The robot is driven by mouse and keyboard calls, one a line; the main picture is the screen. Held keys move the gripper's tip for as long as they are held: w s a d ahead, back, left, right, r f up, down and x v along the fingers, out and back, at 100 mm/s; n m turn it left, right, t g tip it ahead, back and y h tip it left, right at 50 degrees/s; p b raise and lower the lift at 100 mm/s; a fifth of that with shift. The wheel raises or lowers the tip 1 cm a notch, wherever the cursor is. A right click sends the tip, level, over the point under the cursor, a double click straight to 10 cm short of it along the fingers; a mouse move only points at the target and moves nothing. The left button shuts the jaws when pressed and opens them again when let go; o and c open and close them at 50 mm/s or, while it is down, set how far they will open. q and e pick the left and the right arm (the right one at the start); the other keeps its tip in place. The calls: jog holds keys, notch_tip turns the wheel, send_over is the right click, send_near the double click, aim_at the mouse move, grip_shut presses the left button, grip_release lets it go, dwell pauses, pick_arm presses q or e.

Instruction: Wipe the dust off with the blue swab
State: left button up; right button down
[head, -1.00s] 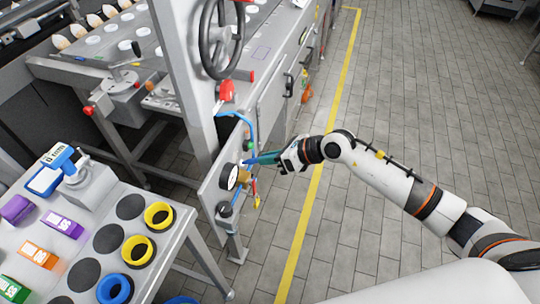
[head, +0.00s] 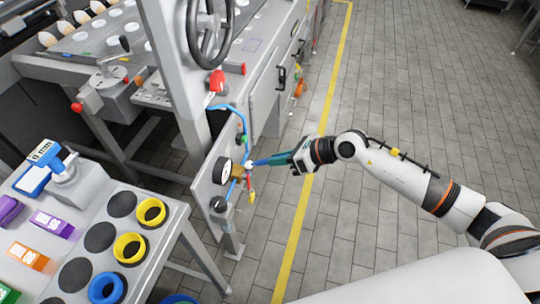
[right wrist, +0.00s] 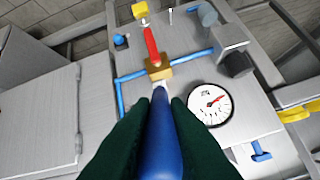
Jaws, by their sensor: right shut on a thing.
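My right gripper (head: 277,159) has dark green fingers and is shut on the blue swab (head: 260,162), in front of the upright grey panel (head: 207,187). In the right wrist view the blue swab (right wrist: 162,142) points away from me between the green fingers (right wrist: 160,135). Its white tip (right wrist: 160,91) lies in line with the brass valve block (right wrist: 159,70); I cannot tell whether they touch. The white round gauge (right wrist: 211,104) is right of the tip. No dust can be clearly made out. My left gripper is not in view.
A red lever (right wrist: 151,42) and blue pipe (right wrist: 194,57) join the brass block. A dark knob (right wrist: 238,63) is at the right. A table (head: 183,217) with yellow and blue rings stands at lower left.

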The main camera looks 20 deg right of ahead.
aim_at(264, 160)
jog(key=shift+s+d, duration=0.45)
jog(key=shift+d, duration=0.2)
jog(key=shift+s+d+b, duration=0.2)
jog(key=shift+s+d, duration=0.25)
jog(key=shift+d, duration=0.2)
jog(key=shift+s+d+b, duration=0.2)
jog(key=shift+s+d, duration=0.2)
jog(key=shift+d, duration=0.2)
jog(key=shift+w+a+r+p, duration=0.15)
jog(key=shift+w+a+p, duration=0.15)
jog(key=shift+w+a, duration=0.25)
jog(key=shift+w+a+p, duration=0.2)
jog(key=shift+w+a, duration=0.3)
jog(key=shift+a, duration=0.35)
jog(key=shift+w+a+p, duration=0.2)
jog(key=shift+w+a, duration=0.35)
jog(key=shift+a, duration=0.3)
jog(key=shift+w+a+p, duration=0.2)
jog(key=shift+w+a, duration=0.3)
jog(key=shift+a, duration=0.35)
jog(key=shift+w+a, duration=0.4)
jog(key=shift+a, duration=0.2)
